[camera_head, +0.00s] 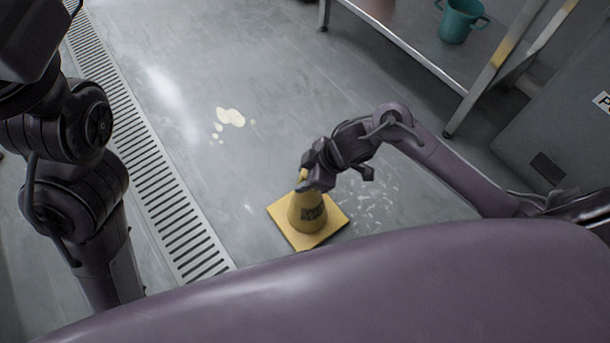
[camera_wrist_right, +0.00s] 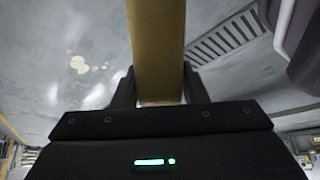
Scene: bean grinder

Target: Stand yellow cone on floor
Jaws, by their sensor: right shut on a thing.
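The yellow cone (camera_head: 308,213) is upright in the head view, with its square base (camera_head: 332,222) at or close to the grey floor. I cannot tell whether the base touches the floor. My right gripper (camera_head: 307,178) is shut on the cone's narrow top. In the right wrist view the cone's yellow upper part (camera_wrist_right: 157,50) is between the two dark fingers of the right gripper (camera_wrist_right: 158,92). My left arm stands at the left of the head view; its gripper fingers do not show.
A pale spill (camera_head: 231,117) lies on the floor beyond the cone. A slotted drain grate (camera_head: 150,160) runs along the left. A metal table (camera_head: 420,60) with a teal bucket (camera_head: 461,22) stands at the upper right, near a grey cabinet (camera_head: 560,140).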

